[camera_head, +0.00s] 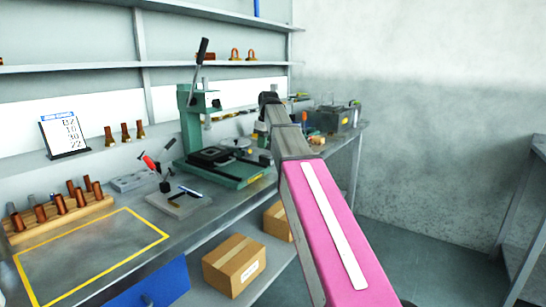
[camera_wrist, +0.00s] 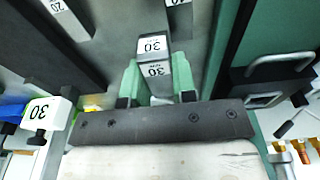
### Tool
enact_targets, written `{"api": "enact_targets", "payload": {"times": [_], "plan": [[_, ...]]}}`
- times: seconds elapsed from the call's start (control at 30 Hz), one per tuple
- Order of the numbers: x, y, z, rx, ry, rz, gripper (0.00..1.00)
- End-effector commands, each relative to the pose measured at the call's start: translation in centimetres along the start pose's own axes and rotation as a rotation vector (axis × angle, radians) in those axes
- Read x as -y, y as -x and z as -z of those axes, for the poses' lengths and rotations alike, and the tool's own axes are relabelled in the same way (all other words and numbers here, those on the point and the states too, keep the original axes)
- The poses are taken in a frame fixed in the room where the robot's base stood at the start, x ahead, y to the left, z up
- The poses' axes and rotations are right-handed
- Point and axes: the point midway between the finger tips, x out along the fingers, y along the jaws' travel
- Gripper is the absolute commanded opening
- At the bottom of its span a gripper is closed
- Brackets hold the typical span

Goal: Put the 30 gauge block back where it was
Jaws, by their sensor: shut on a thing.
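The grey 30 gauge block (camera_wrist: 153,57) is in the middle of the wrist view, with 30 on two white labels. My gripper (camera_wrist: 158,88) has its green fingers shut on it, one on either side. The block's lower end and whether it touches a surface cannot be told. Another grey block marked 20 (camera_wrist: 63,18) lies at the upper left, and a further labelled block (camera_wrist: 179,15) is at the top edge, partly cut off. In the head view my gripper and the block are hidden behind my arm.
A green press (camera_head: 195,130) stands on the bench left of my arm. A grey box (camera_head: 335,118) is at the bench's far end. A yellow-outlined area (camera_head: 85,262) at the front left is clear.

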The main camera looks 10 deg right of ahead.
Motion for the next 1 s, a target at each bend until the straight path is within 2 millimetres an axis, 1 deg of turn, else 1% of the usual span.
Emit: {"api": "enact_targets", "payload": {"times": [0.03,0.1,0.2,0.3,0.37,0.47,0.6,0.7,1.0], "plan": [[-0.8,-0.5,-0.7,0.001,-0.003,0.0,0.0],[-1.7,-1.1,-1.4,0.0,-0.002,0.0,0.0],[-2.5,-1.6,-2.0,0.0,-0.002,0.0,0.0],[-2.9,-1.9,-2.3,0.0,0.0,0.0,0.0],[-3.0,-2.1,-2.4,0.0,0.0,0.0,0.0],[-2.9,-2.9,-2.5,0.0,0.0,0.001,0.0],[-2.9,-4.8,-2.8,0.001,0.0,0.001,0.0],[-2.9,-5.8,-2.8,0.0,0.0,0.0,0.0],[-2.9,-5.9,-2.8,0.0,0.0,0.0,0.0]]}}
